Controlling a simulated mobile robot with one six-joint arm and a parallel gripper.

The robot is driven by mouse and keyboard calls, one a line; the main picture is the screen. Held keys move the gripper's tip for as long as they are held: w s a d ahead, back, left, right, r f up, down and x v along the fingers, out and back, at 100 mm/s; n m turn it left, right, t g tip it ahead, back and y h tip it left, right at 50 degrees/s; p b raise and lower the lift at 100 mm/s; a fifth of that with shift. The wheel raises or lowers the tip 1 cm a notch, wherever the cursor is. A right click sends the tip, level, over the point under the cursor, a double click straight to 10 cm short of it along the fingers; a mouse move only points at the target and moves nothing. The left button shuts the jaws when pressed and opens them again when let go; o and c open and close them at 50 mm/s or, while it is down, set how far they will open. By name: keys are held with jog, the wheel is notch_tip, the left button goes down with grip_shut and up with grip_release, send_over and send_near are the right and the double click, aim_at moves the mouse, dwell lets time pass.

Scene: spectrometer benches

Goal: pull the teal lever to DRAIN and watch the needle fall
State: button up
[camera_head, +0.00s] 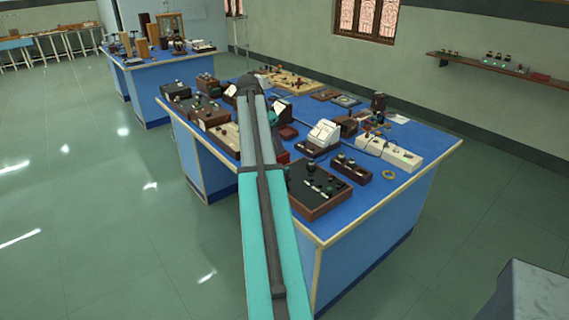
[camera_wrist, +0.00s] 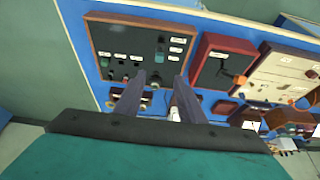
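My gripper (camera_wrist: 158,84) shows in the wrist view with its two dark fingers apart and nothing clearly held between them. The fingers point at the lower edge of a dark wood-framed panel (camera_wrist: 112,48) with knobs and white labels. A red box (camera_wrist: 222,58) with a dark face and a white label stands just right of the panel. I cannot make out a teal lever, a DRAIN mark or a gauge needle for certain in either view. In the head view my arm hides my gripper and part of the bench.
The blue bench (camera_head: 330,222) is crowded with instruments, including a dark control box (camera_head: 318,190), a white-faced meter (camera_head: 323,133) and a white strip (camera_head: 388,153). A second blue bench (camera_head: 150,88) stands behind left. A wall shelf (camera_head: 480,64) is at right. The green floor at left is clear.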

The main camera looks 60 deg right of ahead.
aim_at(287, 168)
jog(key=shift+f, duration=0.15)
jog(key=shift+p+x, duration=1.75)
jog(key=shift+x, duration=5.1)
jog(key=shift+c, duration=0.2)
